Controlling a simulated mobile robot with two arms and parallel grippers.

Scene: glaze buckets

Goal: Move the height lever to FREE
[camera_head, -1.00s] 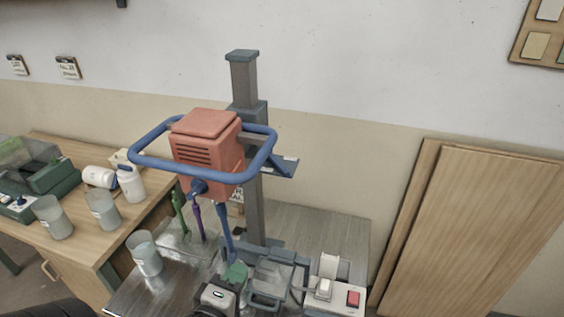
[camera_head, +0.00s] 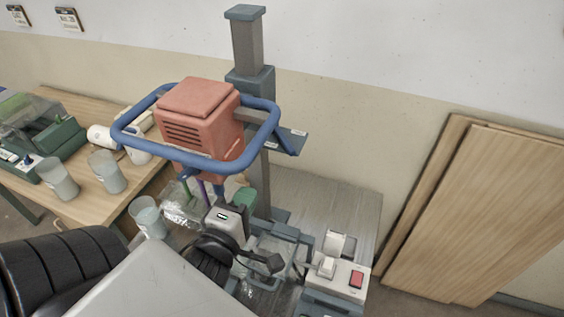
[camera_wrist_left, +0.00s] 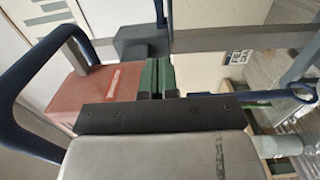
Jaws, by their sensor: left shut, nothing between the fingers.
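A grey post (camera_head: 247,45) carries a slate collar (camera_head: 250,85) and the red mixer motor (camera_head: 200,115) inside a blue guard bar (camera_head: 133,148). A blue lever-like piece (camera_head: 291,148) sticks out right of the post beside small white labels (camera_head: 299,132); their words are too small to read, so its setting cannot be told. My left gripper (camera_head: 246,198) is low in front of the post, below the motor, apart from that piece. Its green fingertips (camera_wrist_left: 157,78) are shut and empty; the left wrist view also shows the motor (camera_wrist_left: 80,97). My right gripper is out of view.
A metal-topped bench (camera_head: 335,200) holds a switch box with a red button (camera_head: 356,279). Several cups, including one at the bench edge (camera_head: 147,217), stand left. Wooden boards (camera_head: 480,210) lean on the wall. Space right of the post is open.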

